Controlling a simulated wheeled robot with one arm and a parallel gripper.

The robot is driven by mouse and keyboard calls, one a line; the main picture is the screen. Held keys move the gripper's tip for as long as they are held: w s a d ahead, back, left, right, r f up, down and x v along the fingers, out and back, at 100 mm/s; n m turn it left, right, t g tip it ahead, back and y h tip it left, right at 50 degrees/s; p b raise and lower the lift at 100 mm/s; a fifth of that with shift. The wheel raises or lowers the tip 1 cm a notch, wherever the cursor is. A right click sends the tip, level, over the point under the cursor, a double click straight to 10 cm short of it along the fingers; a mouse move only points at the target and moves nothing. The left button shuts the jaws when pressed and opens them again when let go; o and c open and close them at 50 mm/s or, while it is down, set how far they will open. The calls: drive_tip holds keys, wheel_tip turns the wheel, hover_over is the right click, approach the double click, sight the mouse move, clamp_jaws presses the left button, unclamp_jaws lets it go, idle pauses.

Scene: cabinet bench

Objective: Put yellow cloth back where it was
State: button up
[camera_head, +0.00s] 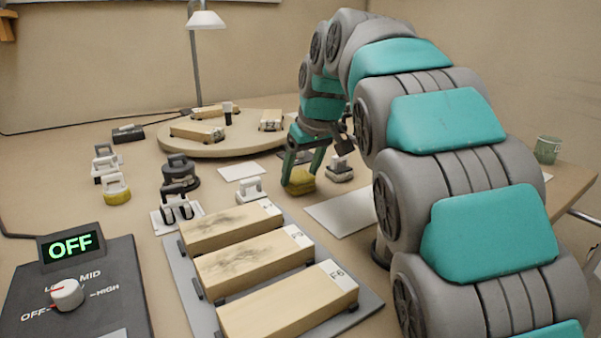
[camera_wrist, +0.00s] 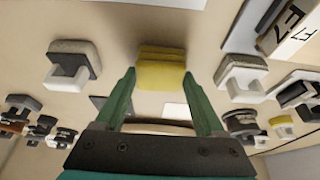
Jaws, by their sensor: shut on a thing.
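The yellow cloth (camera_head: 302,187) is a folded, soft-looking yellow pad in the middle of the bench, beyond the wooden blocks. My gripper (camera_head: 302,172) points down at it, with its green fingers on either side. In the wrist view the yellow cloth (camera_wrist: 161,72) sits between the two green fingertips, and my gripper (camera_wrist: 160,80) is shut on it. I cannot tell whether the cloth touches the bench or is slightly raised. Its far side is partly hidden by the fingers in the head view.
A handled block (camera_head: 340,170) stands close right of the cloth, and a white-handled one (camera_head: 251,190) to its left. Wooden blocks (camera_head: 254,262) lie on a grey tray in front. A round board (camera_head: 190,152) is behind. White sheets (camera_head: 342,212) lie nearby. A yellow-based handled pad (camera_head: 117,192) stands left.

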drive_tip(key=shift+f, duration=0.15)
drive_tip(key=o, duration=1.3)
drive_tip(key=v, duration=1.2)
drive_tip(key=shift+p, duration=0.45)
